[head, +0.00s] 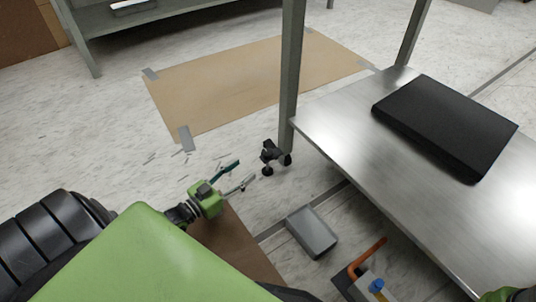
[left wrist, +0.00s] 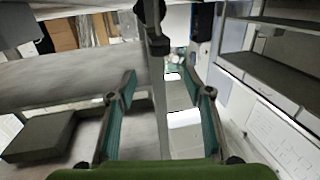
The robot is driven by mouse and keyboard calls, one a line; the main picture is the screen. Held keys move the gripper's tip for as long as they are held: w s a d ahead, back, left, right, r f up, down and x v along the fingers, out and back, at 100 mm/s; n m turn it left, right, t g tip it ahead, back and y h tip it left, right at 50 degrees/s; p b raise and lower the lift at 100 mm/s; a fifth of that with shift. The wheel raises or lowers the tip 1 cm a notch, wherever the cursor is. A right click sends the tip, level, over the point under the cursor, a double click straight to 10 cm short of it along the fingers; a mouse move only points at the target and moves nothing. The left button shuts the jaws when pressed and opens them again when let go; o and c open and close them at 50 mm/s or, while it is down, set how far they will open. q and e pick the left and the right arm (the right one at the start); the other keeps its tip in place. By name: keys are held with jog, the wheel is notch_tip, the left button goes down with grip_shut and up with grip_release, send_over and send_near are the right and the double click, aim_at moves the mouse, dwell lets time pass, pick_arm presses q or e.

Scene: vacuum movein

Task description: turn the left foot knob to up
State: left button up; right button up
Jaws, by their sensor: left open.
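The left foot knob (head: 272,153) is a small black fitting at the bottom of the near table leg (head: 291,75), close to the floor. My left gripper (head: 241,172) is open and empty just to the left of the knob, with its fingers pointing toward it and a small gap between. In the left wrist view, the open fingers (left wrist: 160,85) stand on both sides of a grey upright bar in the picture. A dark fitting (left wrist: 158,45) shows on that bar near the top. The knob's exact turn position is too small to tell.
A steel table (head: 340,140) carries a flat black box (head: 447,122). On the floor are a grey box (head: 312,232), a device with an orange handle (head: 368,257), and a brown sheet (head: 235,85) taped down.

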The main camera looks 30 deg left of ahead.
aim_at(263, 155)
pick_arm(q)
jog(key=w+b, duration=0.2)
jog(key=w, duration=0.1)
jog(key=w+d+b, duration=0.1)
jog(key=w+b, duration=0.1)
jog(key=w, duration=0.2)
jog(key=w+d+b, duration=0.1)
jog(key=w+b, duration=0.1)
jog(key=w, duration=0.2)
jog(key=shift+d+f, duration=0.1)
jog(key=shift+f, duration=0.05)
jog(key=shift+w+d+b, duration=0.1)
jog(key=shift+w+b, duration=0.4)
